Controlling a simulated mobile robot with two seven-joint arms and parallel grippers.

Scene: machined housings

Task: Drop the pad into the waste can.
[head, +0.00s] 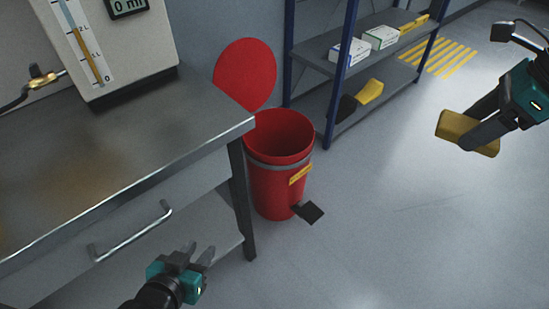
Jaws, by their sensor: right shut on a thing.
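The pad, a small yellow-brown block (453,124), is held at the right of the head view. My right gripper (468,133) is shut on it, well above the floor and to the right of the can. The waste can (272,190) is red with a grey band and a yellow label, and stands on the floor beside the bench. Its round red lid (245,75) is raised at the back, so the mouth is open. A black pedal (309,212) sticks out at its foot. My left gripper (199,256) is open and empty at the bottom, in front of the bench.
A steel bench (110,150) with a drawer handle (131,231) fills the left and carries a gauge unit (110,45). A blue-framed shelf (325,75) behind the can holds white boxes (349,52) and yellow items. The floor between can and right gripper is clear.

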